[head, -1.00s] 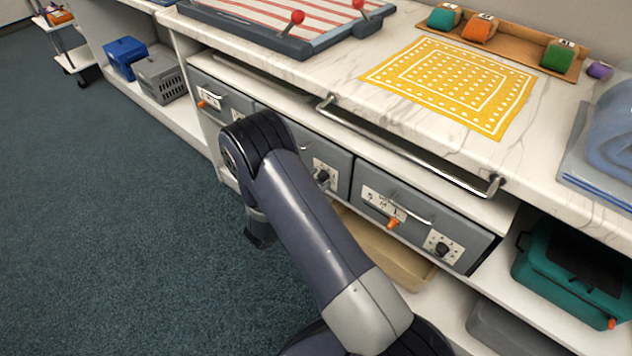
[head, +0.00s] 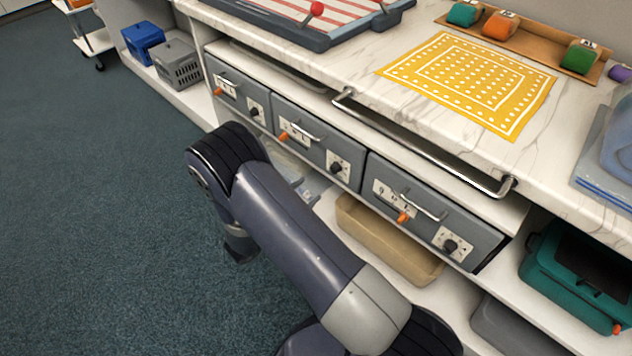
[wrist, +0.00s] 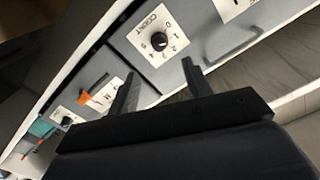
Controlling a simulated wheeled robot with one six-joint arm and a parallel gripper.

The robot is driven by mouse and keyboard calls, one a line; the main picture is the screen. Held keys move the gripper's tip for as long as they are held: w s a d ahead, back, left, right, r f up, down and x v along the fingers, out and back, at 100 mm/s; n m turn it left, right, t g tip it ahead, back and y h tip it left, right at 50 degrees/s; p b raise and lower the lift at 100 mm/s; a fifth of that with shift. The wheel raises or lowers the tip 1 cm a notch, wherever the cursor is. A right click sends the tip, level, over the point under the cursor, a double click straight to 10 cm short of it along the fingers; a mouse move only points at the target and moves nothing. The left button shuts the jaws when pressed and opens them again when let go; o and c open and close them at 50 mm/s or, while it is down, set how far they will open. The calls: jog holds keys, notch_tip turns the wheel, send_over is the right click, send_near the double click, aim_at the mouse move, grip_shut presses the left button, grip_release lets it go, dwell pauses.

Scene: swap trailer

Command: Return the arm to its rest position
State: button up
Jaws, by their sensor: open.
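My arm is folded in front of the grey drawer units in the head view, with its dark elbow over the carpet. My gripper shows in the wrist view (wrist: 158,88), with two dark fingers apart and nothing between them. Beyond the fingers is a grey drawer front with a black dial (wrist: 159,41) on a white label plate. An orange latch (wrist: 90,98) shows on another drawer front to the left. In the head view the fingers are not clearly seen, as the arm hides much of that end.
Three grey drawers (head: 335,152) sit under the marble counter (head: 365,72). A metal rail (head: 420,150) juts from the counter edge. A tan bin (head: 385,240) and a teal case (head: 578,280) stand on the lower shelf. The carpet (head: 90,220) at left is clear.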

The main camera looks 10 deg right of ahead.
aim_at(332, 170)
jog(key=shift+s+a, duration=0.4)
jog(key=shift+a, duration=0.15)
jog(key=b+x, duration=0.1)
jog(key=x, duration=1)
jog(key=shift+s+a, duration=0.1)
jog(key=shift+a, duration=0.05)
